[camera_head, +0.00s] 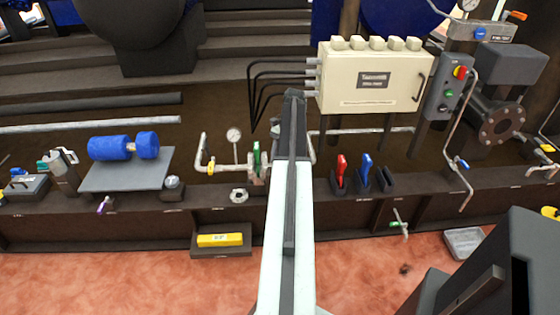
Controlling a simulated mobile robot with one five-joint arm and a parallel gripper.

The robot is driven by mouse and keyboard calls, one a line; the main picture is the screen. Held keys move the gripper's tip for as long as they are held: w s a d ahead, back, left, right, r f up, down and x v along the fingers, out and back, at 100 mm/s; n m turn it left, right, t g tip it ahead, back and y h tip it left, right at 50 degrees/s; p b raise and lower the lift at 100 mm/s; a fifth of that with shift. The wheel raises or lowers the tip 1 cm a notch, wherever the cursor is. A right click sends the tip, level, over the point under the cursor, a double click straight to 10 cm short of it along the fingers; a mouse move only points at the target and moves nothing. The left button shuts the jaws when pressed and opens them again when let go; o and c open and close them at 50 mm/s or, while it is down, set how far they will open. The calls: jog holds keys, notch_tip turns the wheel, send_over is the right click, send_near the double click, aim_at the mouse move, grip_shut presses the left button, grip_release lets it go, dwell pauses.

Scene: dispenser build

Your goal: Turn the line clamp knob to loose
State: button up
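I cannot tell for sure which part is the line clamp knob. A small T-handled fitting with a green tip (398,225) sits on the front face of the bench at the right. A round grey knob (172,183) stands on a dark block at the left. A bent pipe with a yellow band (205,165) and a green lever (257,158) stand just left of my arm. My arm reaches up the middle of the view and covers part of the bench. My gripper is hidden behind it, so its fingers do not show.
A cream cabinet (372,78) stands behind the bench. Red (341,168) and blue (365,166) handled tools stand in holders right of my arm. A blue cylinder (110,148) lies on a grey plate. A yellow block (220,240) sits low in front. The reddish floor (130,280) is clear at lower left.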

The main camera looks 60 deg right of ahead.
jog(key=shift+s+n+g, duration=0.1)
jog(key=shift+n+g, duration=0.3)
jog(key=shift+n, duration=0.4)
jog(key=o, duration=1.3)
jog(key=shift+o, duration=0.2)
